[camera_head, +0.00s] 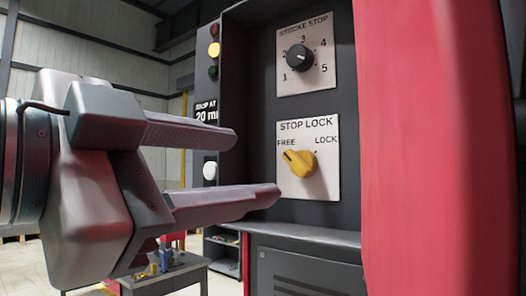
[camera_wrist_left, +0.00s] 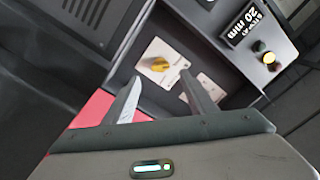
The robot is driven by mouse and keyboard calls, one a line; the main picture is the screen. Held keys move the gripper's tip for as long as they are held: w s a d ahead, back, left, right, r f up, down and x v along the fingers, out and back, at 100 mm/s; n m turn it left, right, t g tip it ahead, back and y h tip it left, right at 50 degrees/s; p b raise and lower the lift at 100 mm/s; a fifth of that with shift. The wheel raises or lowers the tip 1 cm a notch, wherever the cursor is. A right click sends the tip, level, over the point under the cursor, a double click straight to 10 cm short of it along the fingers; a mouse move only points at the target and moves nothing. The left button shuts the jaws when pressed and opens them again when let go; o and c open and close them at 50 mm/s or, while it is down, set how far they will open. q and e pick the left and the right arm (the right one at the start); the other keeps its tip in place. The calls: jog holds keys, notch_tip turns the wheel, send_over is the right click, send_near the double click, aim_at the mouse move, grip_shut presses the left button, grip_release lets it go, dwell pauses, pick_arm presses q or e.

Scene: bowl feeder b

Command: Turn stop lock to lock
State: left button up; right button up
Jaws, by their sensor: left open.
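The yellow stop lock knob (camera_head: 300,163) sits on a white plate marked STOP LOCK (camera_head: 308,190), with FREE at its upper left and LOCK at its upper right. Its pointer end is turned up and left, toward FREE. In the left wrist view the knob (camera_wrist_left: 158,64) shows beyond the fingers. My left gripper (camera_head: 256,165) is open and empty, its two fingers spread one above the other. The fingertips are just left of the knob in the head view and look apart from it. My right gripper is not in view.
A black stroke stop dial (camera_head: 300,58) is on a plate above. The cabinet's dark side wall (camera_head: 235,100) with signal lamps (camera_head: 214,50) stands left of the panel. A large red part (camera_head: 430,150) borders the right. A small table (camera_head: 165,275) is below.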

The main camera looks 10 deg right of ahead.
aim_at(291, 167)
pick_arm(q)
jog(key=p+x, duration=0.3)
jog(key=x, duration=0.5)
jog(key=shift+w+d, duration=0.3)
jog(key=c, duration=1)
